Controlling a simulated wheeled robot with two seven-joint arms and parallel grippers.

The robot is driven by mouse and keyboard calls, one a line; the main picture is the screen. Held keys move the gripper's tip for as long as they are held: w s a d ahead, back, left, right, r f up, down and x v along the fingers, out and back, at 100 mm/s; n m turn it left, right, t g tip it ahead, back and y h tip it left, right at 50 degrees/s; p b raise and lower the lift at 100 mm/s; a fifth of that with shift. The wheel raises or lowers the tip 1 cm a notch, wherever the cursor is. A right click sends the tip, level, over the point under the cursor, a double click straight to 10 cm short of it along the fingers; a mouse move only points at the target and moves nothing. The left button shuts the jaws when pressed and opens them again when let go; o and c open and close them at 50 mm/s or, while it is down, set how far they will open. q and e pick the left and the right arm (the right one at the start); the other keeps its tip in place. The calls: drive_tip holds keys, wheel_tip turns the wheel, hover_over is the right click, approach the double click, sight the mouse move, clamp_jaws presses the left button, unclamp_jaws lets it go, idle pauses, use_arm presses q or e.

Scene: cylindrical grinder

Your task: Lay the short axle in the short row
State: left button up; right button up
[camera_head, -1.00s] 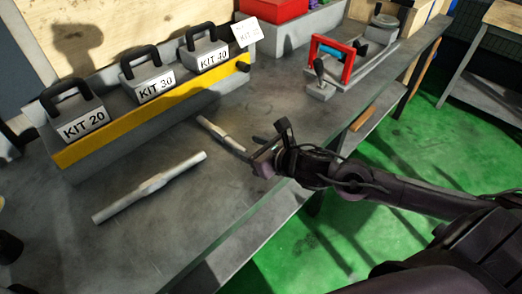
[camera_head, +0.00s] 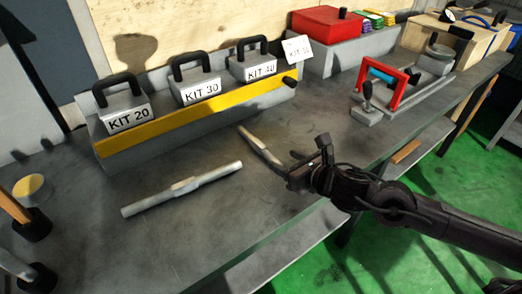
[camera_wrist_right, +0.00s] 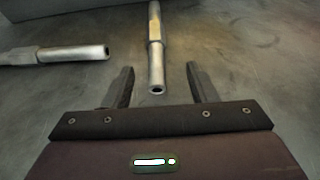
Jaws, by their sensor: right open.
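A grey stepped axle (camera_head: 260,146), the shorter-looking of two, lies on the bench top. My right gripper (camera_head: 296,172) is at its near end, low over the bench. In the right wrist view my right gripper (camera_wrist_right: 160,85) is open, and the near end of this axle (camera_wrist_right: 155,50) points toward the gap between the fingers, touching neither. A longer-looking grey axle (camera_head: 182,188) lies to the left; part of it shows at the left of the wrist view (camera_wrist_right: 55,54). I cannot make out a short row. My left gripper is out of view.
A grey rack with a yellow strip (camera_head: 200,119) stands behind the axles, holding KIT 20, KIT 30 and KIT 40 blocks. A red-framed fixture (camera_head: 385,88) and a red box (camera_head: 327,27) stand farther right. Upright tools (camera_head: 30,222) stand at the left.

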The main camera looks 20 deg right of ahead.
sight(271, 156)
drive_tip(key=shift+x, duration=1.2)
drive_tip(key=x, duration=0.2)
drive_tip(key=p+x, duration=0.1)
drive_tip(key=x, duration=0.1)
drive_tip(key=shift+s+a, duration=0.15)
drive_tip(key=shift+a, duration=0.1)
drive_tip(key=shift+w+a+f, duration=0.1)
drive_tip(key=shift+w, duration=0.1)
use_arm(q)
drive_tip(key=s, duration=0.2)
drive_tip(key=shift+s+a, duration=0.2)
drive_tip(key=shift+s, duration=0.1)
